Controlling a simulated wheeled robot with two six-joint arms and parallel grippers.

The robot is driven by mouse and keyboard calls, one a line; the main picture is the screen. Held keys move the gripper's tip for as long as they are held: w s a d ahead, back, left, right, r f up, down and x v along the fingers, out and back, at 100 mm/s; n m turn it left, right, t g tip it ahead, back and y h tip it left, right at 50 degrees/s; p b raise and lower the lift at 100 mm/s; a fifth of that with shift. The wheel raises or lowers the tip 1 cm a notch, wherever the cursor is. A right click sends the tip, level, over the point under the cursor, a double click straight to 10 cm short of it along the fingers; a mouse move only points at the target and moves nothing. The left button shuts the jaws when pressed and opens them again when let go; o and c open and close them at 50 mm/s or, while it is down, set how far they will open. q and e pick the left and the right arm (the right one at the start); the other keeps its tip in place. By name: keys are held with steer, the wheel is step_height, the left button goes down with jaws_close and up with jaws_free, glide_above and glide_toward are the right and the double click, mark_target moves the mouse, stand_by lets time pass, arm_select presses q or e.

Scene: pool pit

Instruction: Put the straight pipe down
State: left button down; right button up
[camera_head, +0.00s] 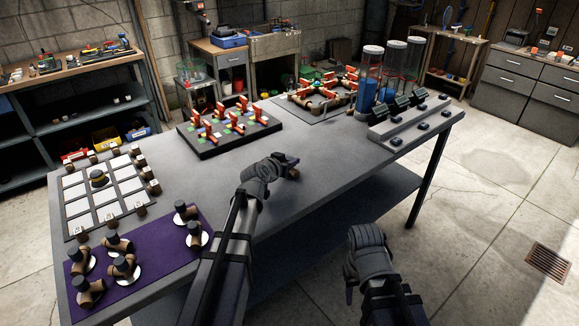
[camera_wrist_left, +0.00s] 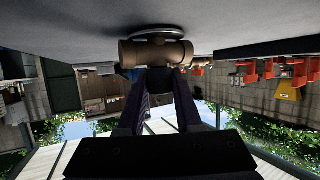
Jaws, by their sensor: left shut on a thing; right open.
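My left gripper (camera_head: 282,166) is over the middle of the grey table (camera_head: 315,160), shut on a short brown straight pipe (camera_head: 293,173). In the left wrist view, the pipe (camera_wrist_left: 156,53) lies crosswise between the fingertips (camera_wrist_left: 160,76), with a thicker collar at each end. A pale round disc edge (camera_wrist_left: 158,32) shows just beyond the pipe, close to the table surface. I cannot tell whether the pipe touches the table. My right gripper (camera_head: 350,288) is open and empty, low in front of the table's near edge.
A purple mat (camera_head: 150,262) at the near left holds several brown pipe pieces on white discs. A grid tray (camera_head: 104,190) lies behind it. A black board (camera_head: 232,138) with red-handled valves, a pipe frame (camera_head: 322,95) and clear tubes (camera_head: 371,78) stand further back. The table's middle is clear.

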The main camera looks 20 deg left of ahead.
arm_select(q)
steer(key=shift+r, duration=0.1)
steer(key=c, duration=1)
jaws_free()
steer(key=shift+f, duration=0.2)
steer(key=shift+c, duration=0.2)
steer(key=o, duration=0.5)
steer(key=shift+c, duration=0.2)
steer(key=shift+r, duration=0.1)
steer(key=shift+r, duration=0.2)
steer(key=shift+o, duration=0.2)
steer(key=p+v, duration=0.4)
steer(key=v, duration=0.8)
steer(key=shift+p, duration=0.35)
